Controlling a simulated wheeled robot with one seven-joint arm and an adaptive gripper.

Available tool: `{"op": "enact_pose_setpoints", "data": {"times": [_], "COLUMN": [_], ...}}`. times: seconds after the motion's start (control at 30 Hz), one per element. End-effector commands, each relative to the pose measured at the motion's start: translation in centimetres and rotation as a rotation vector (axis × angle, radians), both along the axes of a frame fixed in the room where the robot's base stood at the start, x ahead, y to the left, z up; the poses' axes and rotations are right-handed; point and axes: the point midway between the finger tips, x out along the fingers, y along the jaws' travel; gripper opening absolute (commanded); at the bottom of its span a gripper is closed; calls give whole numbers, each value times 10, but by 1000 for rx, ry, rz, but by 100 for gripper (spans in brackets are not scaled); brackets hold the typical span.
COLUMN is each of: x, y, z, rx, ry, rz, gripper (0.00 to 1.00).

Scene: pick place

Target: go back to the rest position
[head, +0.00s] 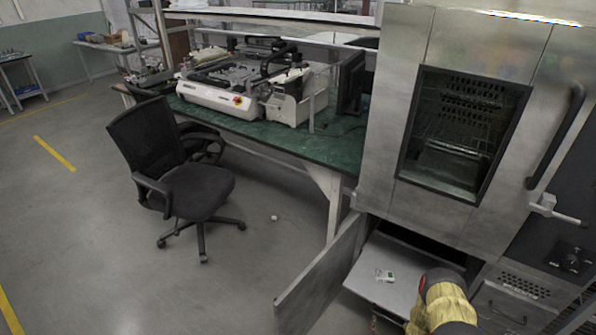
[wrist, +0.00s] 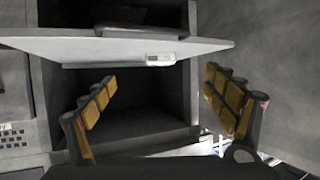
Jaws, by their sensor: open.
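My gripper (wrist: 161,78) is open in the wrist view, its two padded fingers spread wide with nothing between them. It faces the open lower compartment (wrist: 130,112) of a metal cabinet. Beyond the fingertips, a pale shelf (wrist: 90,47) crosses the compartment opening. A small white device (wrist: 160,59) lies near the shelf's front edge, apart from the fingers. My yellow arm shows at the bottom right there; the fingers cannot be made out.
An open metal door (head: 322,275) stands left of the shelf. Above is an oven-like cabinet with a glass window (head: 465,130) and a protruding handle (head: 556,137). A green-topped bench (head: 330,148) with machines and a black chair (head: 195,188) stand left.

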Motion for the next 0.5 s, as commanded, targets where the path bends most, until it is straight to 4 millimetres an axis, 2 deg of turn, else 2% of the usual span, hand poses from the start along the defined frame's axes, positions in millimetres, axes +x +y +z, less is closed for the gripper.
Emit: {"op": "enact_pose_setpoints", "data": {"times": [0.27, 0.37, 0.5], "x": [-15, -27, -54], "y": [5, 8, 16], "z": [-32, -47, -73], "rx": [35, 53, 87], "ry": [129, 197, 325], "rz": [2, 1, 1], "gripper": [86, 86, 86]}}
